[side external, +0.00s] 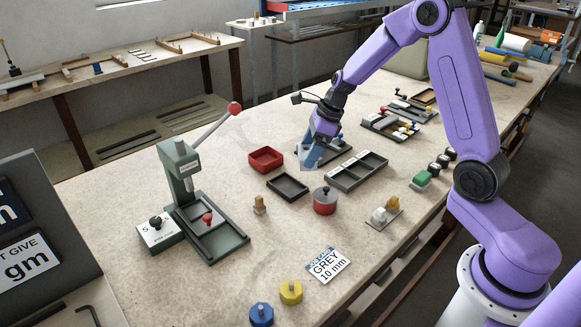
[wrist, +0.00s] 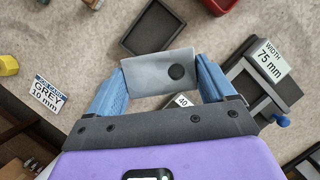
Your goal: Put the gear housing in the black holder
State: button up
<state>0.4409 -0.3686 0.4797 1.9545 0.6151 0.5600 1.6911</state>
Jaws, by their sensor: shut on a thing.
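The gear housing is a pale grey block (wrist: 146,74) with a dark round spot, seen in the wrist view. My gripper (wrist: 160,69) is shut on it, with one blue finger at each end. In the side view my gripper (side external: 311,155) is over the bench, right of the red bin; the block is hard to tell apart from the fingers there. The black holder (side external: 288,187) is a shallow, empty tray lying flat to the left and in front of my gripper. It also shows in the wrist view (wrist: 136,47), just beyond the block and partly covered by it.
The red bin (side external: 266,159) is behind the black holder. A grey compartment tray (side external: 358,172) and a red lidded pot (side external: 325,201) are to its right. A green lever press (side external: 190,190) stands at the left. A "75 mm" gauge (wrist: 268,62) is close to my right finger.

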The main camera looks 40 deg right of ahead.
jog(key=s+a+r+n+g+y, duration=0.1)
jog(key=s+a+r+n, duration=0.15)
jog(key=s+n, duration=0.2)
jog(key=s+a+r+n+g, duration=0.2)
jog(key=s+r+n, duration=0.1)
jog(key=s, duration=0.3)
jog(key=shift+n, duration=0.25)
jog(key=w+f, duration=0.3)
jog(key=w, duration=0.1)
jog(key=w+f, duration=0.3)
jog(key=w, duration=0.2)
jog(key=w+f, duration=0.3)
jog(key=w, duration=0.1)
jog(key=shift+w+a+f, duration=0.15)
jog(key=shift+f, duration=0.05)
jog(key=shift+w+f, duration=0.1)
jog(key=shift+f, duration=1.45)
jog(key=shift+f, duration=0.15)
jog(key=o, duration=1.3)
jog(key=shift+o, duration=0.2)
